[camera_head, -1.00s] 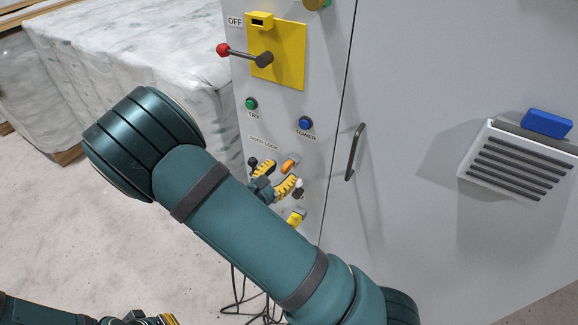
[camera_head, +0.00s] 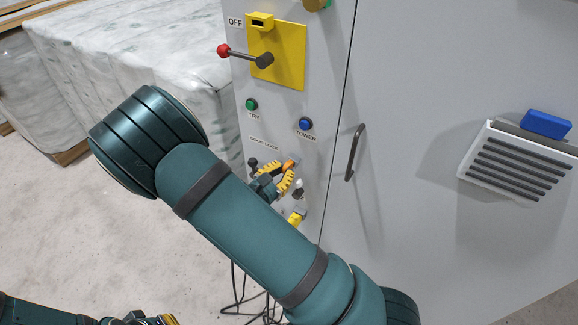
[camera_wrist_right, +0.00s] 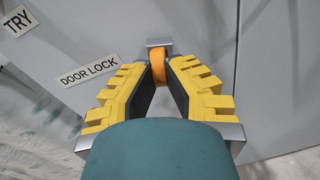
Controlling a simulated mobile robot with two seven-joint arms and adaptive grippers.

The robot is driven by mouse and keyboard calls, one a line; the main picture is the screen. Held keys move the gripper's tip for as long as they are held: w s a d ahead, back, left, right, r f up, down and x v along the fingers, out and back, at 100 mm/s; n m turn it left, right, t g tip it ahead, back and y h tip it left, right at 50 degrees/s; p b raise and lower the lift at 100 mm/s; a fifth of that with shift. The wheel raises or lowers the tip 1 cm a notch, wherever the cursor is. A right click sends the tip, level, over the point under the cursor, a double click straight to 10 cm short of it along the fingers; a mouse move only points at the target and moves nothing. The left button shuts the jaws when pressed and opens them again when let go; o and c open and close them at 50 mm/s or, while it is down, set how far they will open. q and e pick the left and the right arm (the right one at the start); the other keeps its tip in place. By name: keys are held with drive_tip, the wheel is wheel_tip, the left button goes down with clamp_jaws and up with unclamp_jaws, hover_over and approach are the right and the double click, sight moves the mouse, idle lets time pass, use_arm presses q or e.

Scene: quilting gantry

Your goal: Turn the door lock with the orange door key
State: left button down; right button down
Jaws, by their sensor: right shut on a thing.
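The orange door key (camera_head: 289,164) stands at the grey door lock, below the DOOR LOCK label on the cabinet panel. In the right wrist view the key (camera_wrist_right: 159,68) lies between the yellow-and-black fingertips, with the grey lock plate (camera_wrist_right: 159,43) just beyond it. My right gripper (camera_head: 285,172) is shut on the key; it also shows in the wrist view (camera_wrist_right: 159,75). How far the key sits in the lock is hidden. My left gripper (camera_head: 150,319) is partly in view at the bottom edge, away from the cabinet; its fingertips are cut off.
Above the lock are a green TRY button (camera_head: 251,104), a blue TOWER button (camera_head: 305,123) and a red-tipped lever (camera_head: 242,56) on a yellow plate. A dark door handle (camera_head: 355,152) stands to the right. Wrapped bales (camera_head: 130,50) lie behind left.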

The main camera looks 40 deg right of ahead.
drive_tip(key=shift+r+n+p, duration=0.15)
drive_tip(key=shift+n+p, duration=0.85)
drive_tip(key=shift+p, duration=0.15)
drive_tip(key=c, duration=1)
unclamp_jaws()
drive_tip(key=shift+d, duration=0.1)
